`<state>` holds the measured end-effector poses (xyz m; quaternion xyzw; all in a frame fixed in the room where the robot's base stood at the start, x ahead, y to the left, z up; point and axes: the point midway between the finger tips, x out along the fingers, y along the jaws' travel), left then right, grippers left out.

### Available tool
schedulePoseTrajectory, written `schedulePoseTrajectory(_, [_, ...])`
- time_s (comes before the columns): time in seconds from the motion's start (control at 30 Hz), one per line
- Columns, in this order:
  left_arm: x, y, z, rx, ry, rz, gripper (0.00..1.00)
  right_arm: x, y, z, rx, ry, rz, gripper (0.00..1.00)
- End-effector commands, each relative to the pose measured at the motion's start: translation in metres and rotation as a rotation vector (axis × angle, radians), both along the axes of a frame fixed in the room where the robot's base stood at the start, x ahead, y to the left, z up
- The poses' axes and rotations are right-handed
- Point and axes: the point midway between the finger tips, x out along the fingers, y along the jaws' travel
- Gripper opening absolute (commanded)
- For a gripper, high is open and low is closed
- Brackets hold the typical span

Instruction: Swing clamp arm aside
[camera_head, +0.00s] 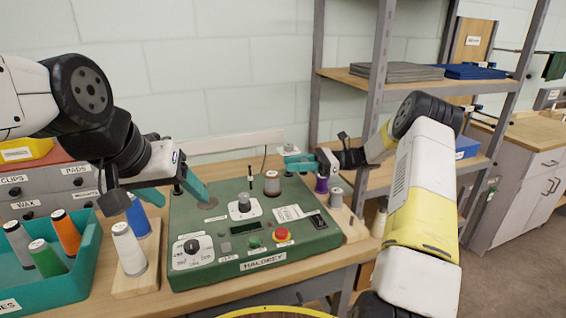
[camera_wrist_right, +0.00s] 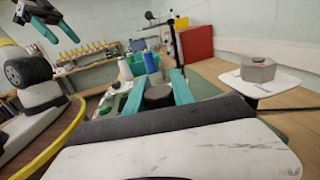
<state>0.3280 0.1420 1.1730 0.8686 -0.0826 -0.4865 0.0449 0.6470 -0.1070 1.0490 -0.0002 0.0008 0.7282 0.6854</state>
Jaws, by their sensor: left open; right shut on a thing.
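The green machine (camera_head: 255,235) sits on the wooden bench, with knobs, a red button and a label on its front. I cannot tell which part is the clamp arm. My left gripper (camera_head: 172,190) is open and empty over the machine's left back corner; it also shows in the right wrist view (camera_wrist_right: 36,28).
A teal bin (camera_head: 50,285) of spools and a white spool (camera_head: 128,250) on a wood block stand at the left. Purple and grey spools (camera_head: 336,198) stand right of the machine. In the right wrist view a grey hexagonal piece (camera_wrist_right: 258,70) sits on a white plate.

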Motion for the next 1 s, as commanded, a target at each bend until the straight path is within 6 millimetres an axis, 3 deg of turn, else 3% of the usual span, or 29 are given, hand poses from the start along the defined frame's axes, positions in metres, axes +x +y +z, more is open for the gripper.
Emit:
schedulePoseTrajectory(0.33, [0.000,0.000,0.000,0.000,0.000,0.000,0.66,0.000,0.000,0.001,0.003,0.000,0.003,0.00])
schedulePoseTrajectory(0.37, [0.000,0.000,0.000,0.000,0.000,0.000,0.66,0.000,0.000,0.001,0.003,0.000,0.002,0.31])
schedulePoseTrajectory(0.47, [0.000,0.000,0.000,0.000,0.000,0.000,0.66,0.000,0.000,0.001,0.003,-0.001,0.002,0.51])
schedulePoseTrajectory(0.8, [0.000,0.000,0.000,0.000,0.000,0.000,0.66,0.000,-0.002,0.000,0.002,-0.001,0.001,0.51])
schedulePoseTrajectory(1.0, [0.000,0.000,0.000,0.000,0.000,0.000,0.66,0.002,-0.028,0.000,0.001,-0.002,-0.002,0.51])
